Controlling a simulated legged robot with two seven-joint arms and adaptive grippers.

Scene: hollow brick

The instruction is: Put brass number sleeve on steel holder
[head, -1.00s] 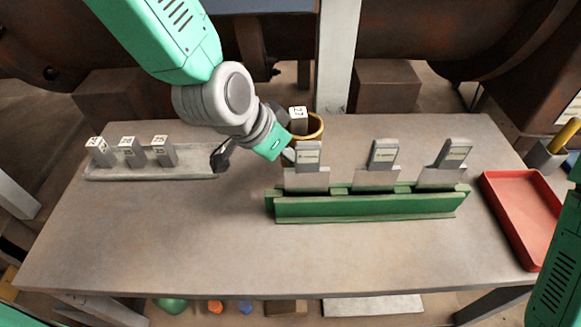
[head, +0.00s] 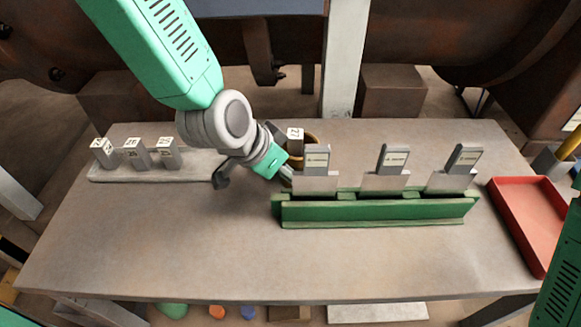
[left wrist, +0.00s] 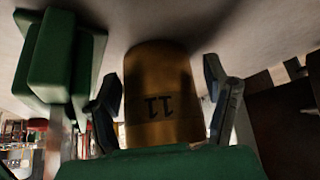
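A brass sleeve (left wrist: 163,95) marked 11 fills the space between my left gripper's fingers (left wrist: 165,105) in the left wrist view. In the head view my left gripper (head: 284,176) is near the rack's left end. The brass sleeve (head: 312,140) shows partly there, behind a grey block (head: 295,136) topped with 27; whether that block is inside it is unclear. Several steel-grey blocks (head: 167,158) with numbered tops stand at left. My right gripper is out of view.
A green rack (head: 375,211) bears three grey upright plates with labels, such as the middle one (head: 393,160). The blocks at left stand on a pale tray (head: 205,168). A red tray (head: 535,222) is at the right edge. The front table is clear.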

